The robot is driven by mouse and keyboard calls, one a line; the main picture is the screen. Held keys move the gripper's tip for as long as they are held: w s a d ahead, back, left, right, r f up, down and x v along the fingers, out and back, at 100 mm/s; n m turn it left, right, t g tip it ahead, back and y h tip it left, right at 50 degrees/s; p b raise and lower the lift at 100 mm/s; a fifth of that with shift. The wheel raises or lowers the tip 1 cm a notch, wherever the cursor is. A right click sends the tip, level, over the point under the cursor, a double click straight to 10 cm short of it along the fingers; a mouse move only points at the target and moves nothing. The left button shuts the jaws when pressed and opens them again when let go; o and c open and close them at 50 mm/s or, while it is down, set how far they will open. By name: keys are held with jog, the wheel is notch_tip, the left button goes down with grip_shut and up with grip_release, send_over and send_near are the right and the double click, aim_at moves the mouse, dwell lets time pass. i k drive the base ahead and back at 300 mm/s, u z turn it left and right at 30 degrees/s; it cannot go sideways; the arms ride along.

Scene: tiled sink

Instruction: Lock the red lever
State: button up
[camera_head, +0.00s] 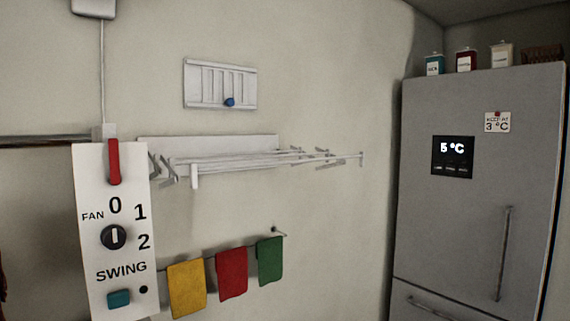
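The red lever (114,162) is at the top of a white control panel (88,205) at the left of the head view. The lever stands upright, its long side vertical. Below it on the panel are a black round knob (114,237) by the marks FAN, 0, 1 and 2, and a teal button (119,299) under the word SWING. The knob's white line is vertical, toward the 0. My gripper is not in view.
A white folding rack (222,160) juts from the wall right of the panel. Yellow (187,289), red (232,273) and green (270,261) cloths hang below it. A vent with a blue knob (230,102) is above. A grey fridge (480,200) stands at right.

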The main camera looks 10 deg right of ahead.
aim_at(114, 177)
jog(key=u, duration=0.4)
jog(key=k, duration=0.5)
jog(key=u, duration=1)
jog(key=k, duration=0.9)
jog(key=u, duration=1.2)
jog(key=i, duration=1.6)
jog(key=z, duration=0.65)
